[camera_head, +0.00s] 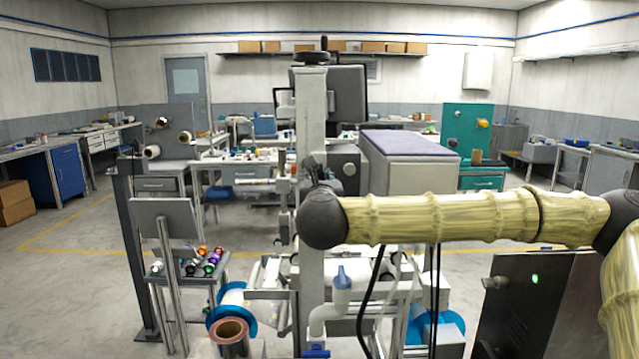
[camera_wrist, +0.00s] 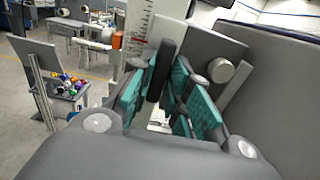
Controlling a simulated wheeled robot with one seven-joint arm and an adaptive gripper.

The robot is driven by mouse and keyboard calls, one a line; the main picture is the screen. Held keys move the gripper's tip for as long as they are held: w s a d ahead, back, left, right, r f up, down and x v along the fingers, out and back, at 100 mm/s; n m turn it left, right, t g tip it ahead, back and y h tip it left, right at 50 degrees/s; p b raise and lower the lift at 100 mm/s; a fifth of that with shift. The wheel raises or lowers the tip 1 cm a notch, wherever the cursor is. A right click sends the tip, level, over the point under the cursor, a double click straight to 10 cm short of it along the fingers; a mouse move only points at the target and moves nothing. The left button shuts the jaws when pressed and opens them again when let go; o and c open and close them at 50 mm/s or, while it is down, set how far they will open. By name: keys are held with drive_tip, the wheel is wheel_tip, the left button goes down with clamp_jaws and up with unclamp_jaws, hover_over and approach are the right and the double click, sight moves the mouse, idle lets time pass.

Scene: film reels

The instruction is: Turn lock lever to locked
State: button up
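A dark, rounded bar (camera_wrist: 163,66) stands between my fingers in the wrist view, in front of the column with a printed scale (camera_wrist: 142,28). It may be the lock lever, but I cannot tell for sure, nor its locked or unlocked position. My gripper (camera_wrist: 166,88) has teal pads on both sides of this bar, with a gap between them. I cannot tell whether the pads touch it. In the head view, the column (camera_head: 312,120) rises in the middle, and my wrist hides most of the gripper and the lever area.
A grey plate with a round knob (camera_wrist: 221,70) sits right of my fingers. A small rack of colourful spools (camera_head: 205,262) is at left.

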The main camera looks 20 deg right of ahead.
drive_tip(key=shift+o, duration=1)
drive_tip(key=shift+s, duration=0.1)
drive_tip(key=v, duration=1.1)
drive_tip(key=shift+s, duration=0.35)
drive_tip(key=shift+a, duration=0.1)
